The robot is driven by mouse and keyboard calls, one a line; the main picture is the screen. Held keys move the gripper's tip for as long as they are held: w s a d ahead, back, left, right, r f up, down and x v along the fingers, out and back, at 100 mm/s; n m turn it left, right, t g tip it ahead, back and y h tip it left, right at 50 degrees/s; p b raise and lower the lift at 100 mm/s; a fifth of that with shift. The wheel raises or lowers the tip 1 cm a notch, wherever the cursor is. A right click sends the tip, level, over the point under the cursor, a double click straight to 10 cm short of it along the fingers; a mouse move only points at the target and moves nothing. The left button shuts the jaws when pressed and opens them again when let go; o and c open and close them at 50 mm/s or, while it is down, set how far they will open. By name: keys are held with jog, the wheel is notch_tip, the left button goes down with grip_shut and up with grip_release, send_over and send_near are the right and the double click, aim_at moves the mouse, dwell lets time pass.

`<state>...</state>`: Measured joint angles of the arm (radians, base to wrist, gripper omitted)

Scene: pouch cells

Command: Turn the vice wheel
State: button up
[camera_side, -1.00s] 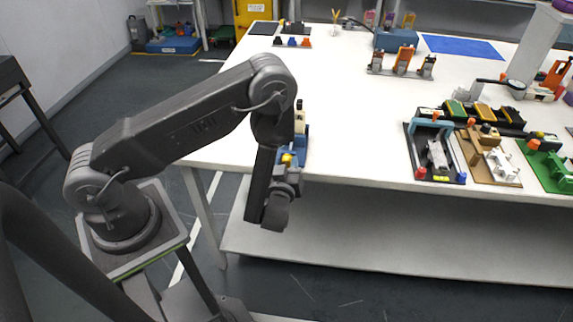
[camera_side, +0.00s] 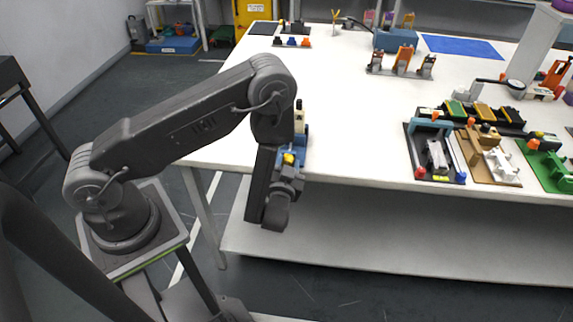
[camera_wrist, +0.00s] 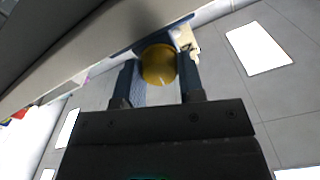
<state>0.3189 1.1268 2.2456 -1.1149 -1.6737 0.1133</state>
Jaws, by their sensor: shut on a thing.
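The vice is a blue body (camera_side: 304,142) with a cream upper part at the near left edge of the table in the side view. Its yellow wheel (camera_wrist: 158,64) sits between the two dark fingers of my gripper (camera_wrist: 157,78) in the wrist view. My gripper is shut on the wheel, with a finger on each side. In the side view only a small yellow patch of the wheel (camera_side: 289,158) shows beside my wrist. The vice jaws are mostly hidden behind my arm.
The white table (camera_side: 350,130) is clear just right of the vice. Coloured fixtures on a black board (camera_side: 413,160), a tan board and a green board stand at its right front. Orange-and-grey clamps (camera_side: 402,60) and a blue mat (camera_side: 462,47) lie farther back.

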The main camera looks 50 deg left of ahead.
jog(key=shift+m, duration=0.6)
jog(key=o, duration=0.9)
jog(key=shift+d, duration=0.1)
jog(key=v, duration=1.3)
jog(key=shift+s+d, duration=0.2)
jog(key=shift+s, duration=0.1)
